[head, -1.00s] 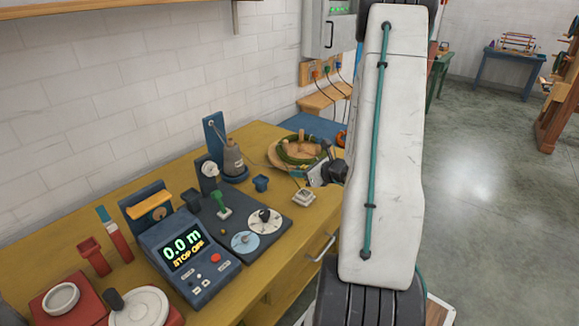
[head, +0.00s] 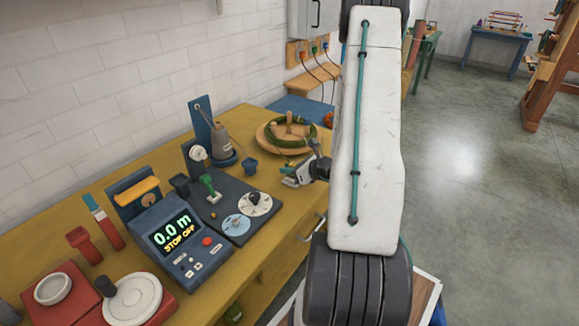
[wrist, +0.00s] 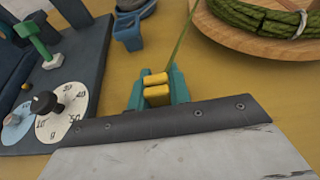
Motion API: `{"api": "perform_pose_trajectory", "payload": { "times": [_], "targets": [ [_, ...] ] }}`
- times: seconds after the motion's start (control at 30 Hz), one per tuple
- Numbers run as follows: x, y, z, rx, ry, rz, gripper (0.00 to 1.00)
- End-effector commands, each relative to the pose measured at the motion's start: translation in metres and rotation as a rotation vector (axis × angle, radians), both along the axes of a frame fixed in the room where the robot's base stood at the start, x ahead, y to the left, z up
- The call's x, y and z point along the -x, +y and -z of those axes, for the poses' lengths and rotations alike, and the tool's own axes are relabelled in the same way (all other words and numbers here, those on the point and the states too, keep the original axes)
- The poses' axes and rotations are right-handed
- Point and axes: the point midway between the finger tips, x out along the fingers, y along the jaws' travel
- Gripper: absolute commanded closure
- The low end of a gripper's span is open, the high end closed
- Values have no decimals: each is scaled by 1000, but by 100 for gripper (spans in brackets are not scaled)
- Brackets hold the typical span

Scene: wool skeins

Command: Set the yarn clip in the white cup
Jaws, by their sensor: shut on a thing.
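My gripper (head: 308,172) is over the front part of the yellow bench in the head view. In the wrist view, its teal fingertips (wrist: 157,88) are shut on a small yellow piece, which I take for the yarn clip (wrist: 156,78). A thin green strand runs up from it towards the top of the picture. My gripper's pale housing hides what lies below. The round, open white cup (head: 53,289) stands on a red base at the far left front in the head view, well apart from my gripper.
A green skein (wrist: 255,18) lies on a round wooden board at the back. A blue cup (head: 250,166), a dark panel with dials (head: 240,228) and a blue meter (head: 170,245) stand between my gripper and the white cup.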

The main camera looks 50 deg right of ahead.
Motion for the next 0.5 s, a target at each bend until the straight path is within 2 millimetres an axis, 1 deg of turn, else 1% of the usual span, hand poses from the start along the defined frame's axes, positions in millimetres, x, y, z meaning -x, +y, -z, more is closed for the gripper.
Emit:
{"api": "perform_pose_trajectory", "payload": {
  "times": [0.17,0.2,0.27,0.3,0.5],
  "targets": [
    [0,0,0,0,0,0,100],
    [0,0,0,0,0,0,78],
    [0,0,0,0,0,0,61],
    [0,0,0,0,0,0,55],
    [0,0,0,0,0,0,55]
  ]
}}
